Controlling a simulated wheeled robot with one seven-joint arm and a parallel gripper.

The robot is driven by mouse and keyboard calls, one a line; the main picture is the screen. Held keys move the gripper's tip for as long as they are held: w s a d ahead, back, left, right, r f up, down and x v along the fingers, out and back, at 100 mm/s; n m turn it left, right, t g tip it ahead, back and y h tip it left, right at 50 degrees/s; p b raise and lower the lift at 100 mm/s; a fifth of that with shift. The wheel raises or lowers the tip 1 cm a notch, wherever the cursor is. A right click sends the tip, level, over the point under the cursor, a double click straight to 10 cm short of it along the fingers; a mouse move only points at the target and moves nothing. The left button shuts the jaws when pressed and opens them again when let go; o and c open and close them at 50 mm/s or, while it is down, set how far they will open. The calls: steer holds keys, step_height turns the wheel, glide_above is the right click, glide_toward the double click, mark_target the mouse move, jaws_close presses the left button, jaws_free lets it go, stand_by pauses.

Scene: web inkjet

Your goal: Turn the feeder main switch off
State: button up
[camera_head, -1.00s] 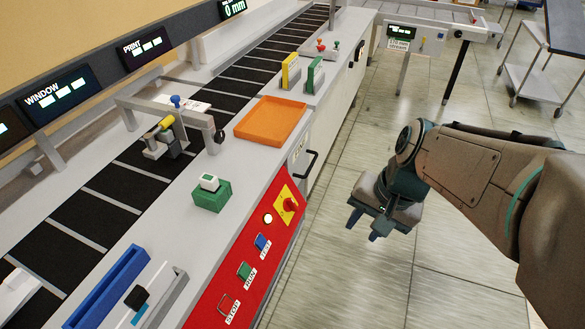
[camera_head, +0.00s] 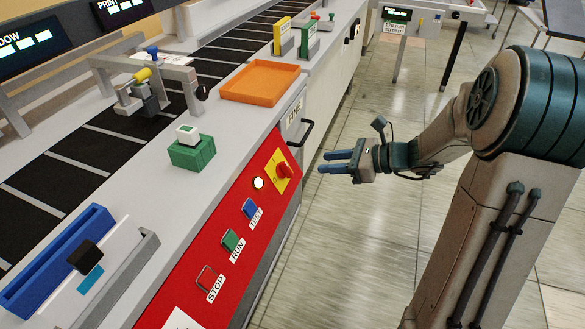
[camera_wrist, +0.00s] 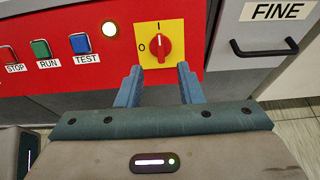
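The main switch is a red rotary knob (camera_head: 284,170) on a yellow plate, set in the red panel (camera_head: 215,225) on the machine's front. In the wrist view the knob (camera_wrist: 160,46) stands upright, with its white mark up toward the "I"; an "O" is at its left. My gripper (camera_head: 338,161) points left at the panel, a short way in front of the knob. In the wrist view its two blue fingers (camera_wrist: 158,84) are apart with nothing between them. They are below the knob in that picture and do not appear to touch it.
A lit round lamp (camera_head: 258,183) and the TEST (camera_head: 249,208), RUN (camera_head: 232,241) and STOP (camera_head: 209,279) buttons are beside the switch. A drawer handle (camera_wrist: 264,48) marked FINE sticks out at the right. Open floor (camera_head: 340,240) lies in front.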

mark_target(287, 166)
steer(key=b+x, duration=0.2)
steer(key=x, duration=0.9)
steer(key=shift+f, duration=0.1)
jaws_close()
